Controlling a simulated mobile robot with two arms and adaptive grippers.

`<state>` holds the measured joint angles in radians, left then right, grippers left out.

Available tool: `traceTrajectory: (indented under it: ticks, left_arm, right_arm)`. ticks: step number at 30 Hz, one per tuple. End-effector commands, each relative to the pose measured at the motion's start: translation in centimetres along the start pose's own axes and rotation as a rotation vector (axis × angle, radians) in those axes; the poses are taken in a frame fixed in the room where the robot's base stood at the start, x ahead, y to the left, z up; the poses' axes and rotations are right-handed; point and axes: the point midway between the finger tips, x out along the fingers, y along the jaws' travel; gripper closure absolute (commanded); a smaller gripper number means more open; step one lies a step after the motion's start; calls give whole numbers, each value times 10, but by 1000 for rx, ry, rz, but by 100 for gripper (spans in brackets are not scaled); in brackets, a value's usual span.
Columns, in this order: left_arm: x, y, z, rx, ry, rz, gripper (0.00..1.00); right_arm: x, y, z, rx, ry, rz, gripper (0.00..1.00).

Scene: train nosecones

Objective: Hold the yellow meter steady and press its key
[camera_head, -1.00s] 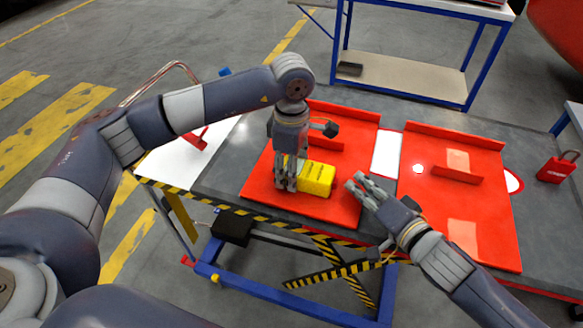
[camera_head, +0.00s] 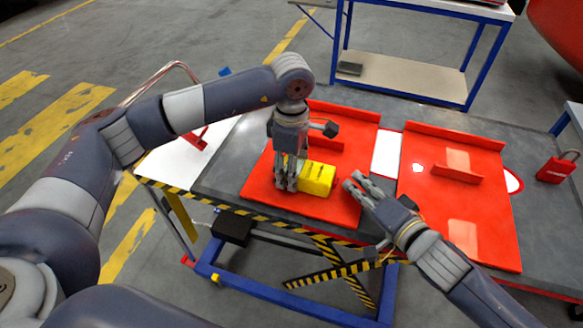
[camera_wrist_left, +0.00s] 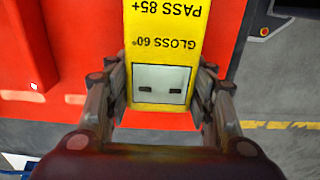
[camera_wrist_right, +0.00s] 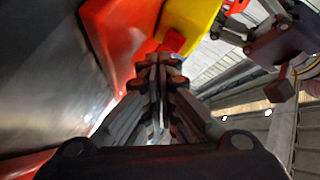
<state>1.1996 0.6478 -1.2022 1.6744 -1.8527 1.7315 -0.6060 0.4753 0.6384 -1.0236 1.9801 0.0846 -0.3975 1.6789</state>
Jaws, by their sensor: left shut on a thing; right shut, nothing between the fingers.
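The yellow meter (camera_head: 318,180) lies on the left red panel. My left gripper (camera_head: 286,186) reaches down from above and is shut on the meter's left end. In the left wrist view the meter (camera_wrist_left: 165,45) shows printed text and a grey display with two dark dashes, between the fingers. My right gripper (camera_head: 350,181) is shut and empty, a short way right of the meter's right end. In the right wrist view a red key (camera_wrist_right: 173,40) shows on the meter (camera_wrist_right: 190,18), just beyond my right fingertips (camera_wrist_right: 160,62). I cannot tell whether they touch it.
The left red panel (camera_head: 340,209) has a raised rim at the back. A second red panel (camera_head: 420,190) with a raised strip lies to the right. A red padlock-like block (camera_head: 556,169) stands at the far right. The grey tabletop (camera_head: 222,175) is clear at left.

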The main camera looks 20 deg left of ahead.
Motion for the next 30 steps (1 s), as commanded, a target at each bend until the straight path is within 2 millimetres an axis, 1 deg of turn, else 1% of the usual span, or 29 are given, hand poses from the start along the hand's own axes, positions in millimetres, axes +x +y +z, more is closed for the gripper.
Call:
traceTrajectory:
  ticks: [1, 14, 23, 30]
  left_arm:
    - [5, -3, 0, 3, 3, -12, 86]
    - [5, -3, 0, 3, 3, -12, 86]
    - [5, -3, 0, 3, 4, -12, 86]
    - [5, -3, 0, 3, 4, -12, 86]
  right_arm:
    - [0, 1, 0, 0, 0, 0, 100]
    - [0, 0, 0, 0, 0, 0, 100]
    - [7, -4, 5, 2, 0, 0, 100]
    - [7, -4, 5, 0, 0, 1, 100]
